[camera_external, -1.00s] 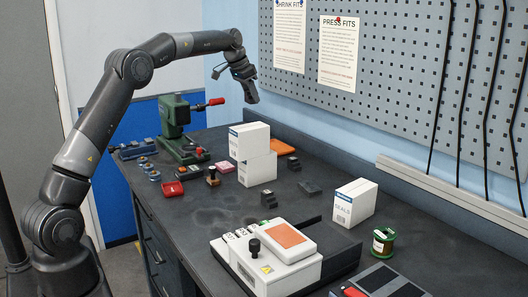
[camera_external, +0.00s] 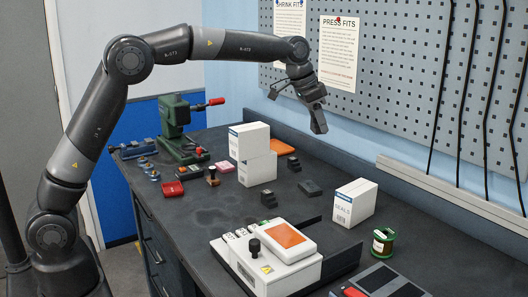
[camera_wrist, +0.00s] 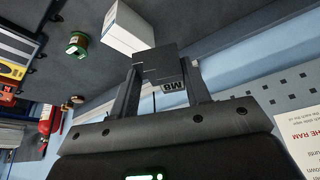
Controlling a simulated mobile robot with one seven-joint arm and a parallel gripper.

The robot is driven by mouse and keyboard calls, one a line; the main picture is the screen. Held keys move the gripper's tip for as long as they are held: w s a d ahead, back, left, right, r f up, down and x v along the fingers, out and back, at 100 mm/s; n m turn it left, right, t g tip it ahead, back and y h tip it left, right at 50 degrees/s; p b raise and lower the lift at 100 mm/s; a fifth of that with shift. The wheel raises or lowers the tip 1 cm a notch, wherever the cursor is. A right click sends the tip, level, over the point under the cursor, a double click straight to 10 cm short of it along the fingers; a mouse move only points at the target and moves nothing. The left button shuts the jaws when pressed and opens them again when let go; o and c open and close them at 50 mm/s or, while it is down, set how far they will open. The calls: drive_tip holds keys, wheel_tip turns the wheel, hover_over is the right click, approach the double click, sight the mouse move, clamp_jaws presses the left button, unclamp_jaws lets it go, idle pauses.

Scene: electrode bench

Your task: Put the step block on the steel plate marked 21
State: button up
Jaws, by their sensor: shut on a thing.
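My gripper (camera_external: 318,118) is high above the far side of the bench, near the pegboard. In the wrist view my gripper (camera_wrist: 162,85) is shut on a dark grey block with a stepped outline, which I take as the step block (camera_wrist: 155,62). Light lettering shows on its face, too small to read surely. The block is clear of the bench. A flat dark piece (camera_external: 310,188) lies on the bench below. Smaller dark blocks stand by it, a stepped one (camera_external: 268,198) and another (camera_external: 293,163). I cannot read a 21 on anything.
Stacked white boxes (camera_external: 250,155), a white carton (camera_external: 354,203) and a green spool (camera_external: 383,242) stand on the bench. A white device with an orange panel (camera_external: 290,236) is in front. A green press (camera_external: 180,130) is at the left. The middle bench has some free room.

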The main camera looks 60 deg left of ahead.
wheel_tip(320, 180, down, 11)
hover_over(314, 185)
drive_tip(key=s, duration=0.2)
drive_tip(key=f, duration=0.7)
drive_tip(key=shift+w+a, duration=0.15)
drive_tip(key=shift+w, duration=0.1)
drive_tip(key=shift+f, duration=2)
drive_tip(key=shift+f, duration=0.15)
drive_tip(key=o, duration=1.2)
